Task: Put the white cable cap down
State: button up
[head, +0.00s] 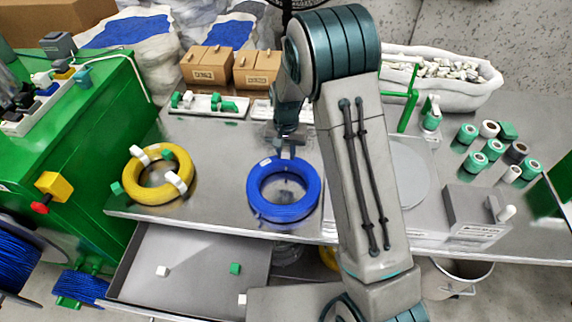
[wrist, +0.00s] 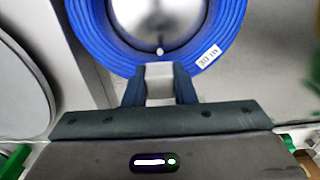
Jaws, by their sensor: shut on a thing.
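The blue cable coil (head: 262,207) lies flat on the metal table, and its ring also shows in the wrist view (wrist: 226,35) with a white label. My gripper (head: 287,152) is over the far edge of the coil. In the wrist view my gripper (wrist: 160,87) is shut on a pale piece, the white cable cap (wrist: 159,72), held between the two dark fingers. The cap appears over or beside the coil's edge; I cannot tell whether it touches. In the head view the cap is not clearly visible at the fingers.
A yellow coil (head: 143,189) with white and green caps lies at left. A white tray of caps (head: 234,113) stands behind. An open drawer (head: 200,290) below holds loose caps. A round grey plate (head: 412,175) and several tape rolls are at right.

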jog(key=shift+r, duration=0.35)
dwell(0.4)
jog(key=s+d+f+n, duration=0.2)
jog(key=s+d, duration=0.3)
jog(key=d, duration=0.6)
jog(key=shift+s+f, duration=0.3)
jog(key=shift+f, duration=0.15)
